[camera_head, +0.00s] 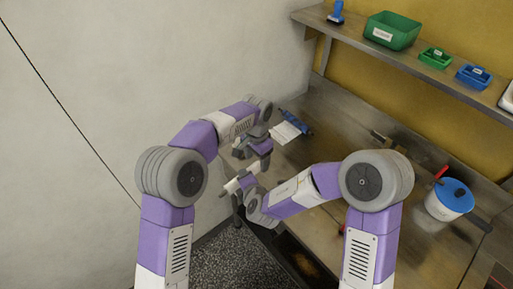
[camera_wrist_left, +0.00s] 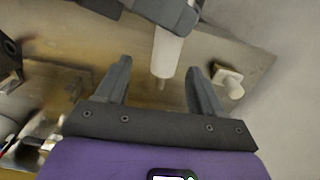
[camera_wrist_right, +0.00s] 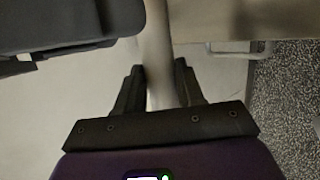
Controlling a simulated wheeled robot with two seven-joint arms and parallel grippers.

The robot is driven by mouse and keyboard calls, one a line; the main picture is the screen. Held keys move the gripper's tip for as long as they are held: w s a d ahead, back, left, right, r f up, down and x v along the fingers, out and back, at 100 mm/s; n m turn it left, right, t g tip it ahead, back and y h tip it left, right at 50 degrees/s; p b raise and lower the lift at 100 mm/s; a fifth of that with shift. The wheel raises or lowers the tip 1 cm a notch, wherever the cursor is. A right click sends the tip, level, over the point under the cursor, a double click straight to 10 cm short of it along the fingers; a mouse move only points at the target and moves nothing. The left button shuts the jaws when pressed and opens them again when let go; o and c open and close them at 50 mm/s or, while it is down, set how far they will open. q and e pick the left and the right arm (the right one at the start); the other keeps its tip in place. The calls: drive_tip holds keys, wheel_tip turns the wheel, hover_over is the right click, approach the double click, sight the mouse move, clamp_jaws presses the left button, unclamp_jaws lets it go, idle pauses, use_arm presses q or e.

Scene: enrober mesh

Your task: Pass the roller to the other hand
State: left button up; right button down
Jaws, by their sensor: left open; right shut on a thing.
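The roller is a pale, slim cylinder. In the right wrist view the roller (camera_wrist_right: 158,60) runs between the fingers of my right gripper (camera_wrist_right: 160,82), which is shut on it. In the left wrist view the roller (camera_wrist_left: 168,55) points down from the right gripper at the top edge, its thin end between the lines of my open left fingers (camera_wrist_left: 160,75). No contact with the left fingers shows. In the head view my left gripper (camera_head: 241,151) is just above my right gripper (camera_head: 238,187), and the roller is small and partly hidden there.
A workbench (camera_head: 330,150) runs along the wall, with a blue tool (camera_head: 296,122) and white sheet (camera_head: 285,132) behind the grippers. A shelf above holds a green bin (camera_head: 392,31) and small trays.

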sight(257, 166)
use_arm(q)
drive_tip(key=shift+f, duration=1.95)
drive_tip(key=shift+c, duration=0.3)
drive_tip(key=shift+s+d, duration=0.1)
clamp_jaws()
use_arm(e)
drive_tip(key=c, duration=1)
unclamp_jaws()
drive_tip(key=o, duration=0.4)
